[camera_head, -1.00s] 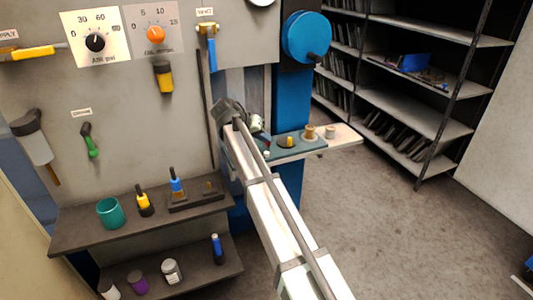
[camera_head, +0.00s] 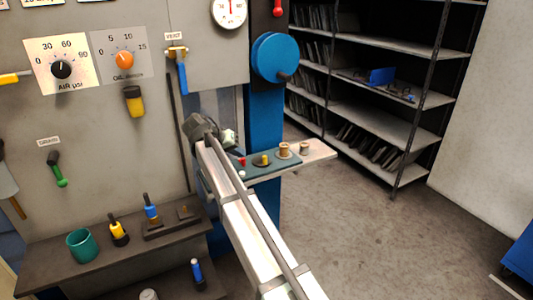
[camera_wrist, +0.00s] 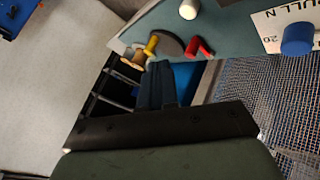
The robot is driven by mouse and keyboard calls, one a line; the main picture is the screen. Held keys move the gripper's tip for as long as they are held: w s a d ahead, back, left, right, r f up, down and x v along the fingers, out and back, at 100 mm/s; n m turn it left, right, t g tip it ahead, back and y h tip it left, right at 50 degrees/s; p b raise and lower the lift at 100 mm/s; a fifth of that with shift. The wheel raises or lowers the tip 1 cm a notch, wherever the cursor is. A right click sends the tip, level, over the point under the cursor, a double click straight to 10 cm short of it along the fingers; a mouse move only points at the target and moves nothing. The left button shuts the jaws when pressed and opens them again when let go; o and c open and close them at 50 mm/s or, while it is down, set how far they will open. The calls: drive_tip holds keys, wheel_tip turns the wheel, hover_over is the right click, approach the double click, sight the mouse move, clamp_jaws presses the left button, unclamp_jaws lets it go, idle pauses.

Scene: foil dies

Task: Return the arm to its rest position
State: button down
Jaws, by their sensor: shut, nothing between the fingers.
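My arm reaches from the bottom of the head view up to the machine front. Its end, with my gripper, is beside the green control shelf (camera_head: 285,168), and the fingers are mostly hidden behind my wrist there. In the wrist view my gripper (camera_wrist: 157,84) shows as dark fingers close together, shut and empty. Beyond them are a green panel edge (camera_wrist: 240,25), a red knob (camera_wrist: 199,47), a yellow knob (camera_wrist: 152,44) and a blue knob (camera_wrist: 297,39). I cannot tell the exact gap between fingers and panel.
A blue handwheel (camera_head: 275,57) is above the control shelf. A storage rack (camera_head: 390,100) stands at the back right.

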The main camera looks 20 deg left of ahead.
drive_tip(key=shift+d+f, duration=0.1)
drive_tip(key=s+d+f+g, duration=0.1)
drive_tip(key=d+f+g, duration=0.1)
drive_tip(key=d+f, duration=1)
drive_tip(key=d+f+g, duration=0.2)
drive_tip(key=d+f, duration=0.7)
drive_tip(key=d, duration=0.5)
drive_tip(key=s+d+f+m+g+y, duration=0.1)
drive_tip(key=s+d+f+g+y, duration=0.1)
drive_tip(key=s+d+f, duration=0.6)
drive_tip(key=s+d+f+g+y, duration=0.1)
drive_tip(key=s+d+f, duration=0.35)
drive_tip(key=d, duration=0.65)
drive_tip(key=s+d+f+m+y, duration=0.1)
drive_tip(key=s+d+f+y, duration=0.1)
drive_tip(key=s+d+f, duration=0.6)
drive_tip(key=s+f+g, duration=0.2)
drive_tip(key=s+f, duration=0.3)
drive_tip(key=s, duration=0.5)
drive_tip(key=s+a+f+g, duration=0.1)
drive_tip(key=s+f+g, duration=0.2)
drive_tip(key=s+f, duration=0.3)
drive_tip(key=s+f+g, duration=0.2)
drive_tip(key=s+f, duration=0.4)
drive_tip(key=s, duration=0.8)
drive_tip(key=shift+a+f+g, duration=0.15)
drive_tip(key=shift+f+g, duration=0.1)
drive_tip(key=shift+g, duration=0.05)
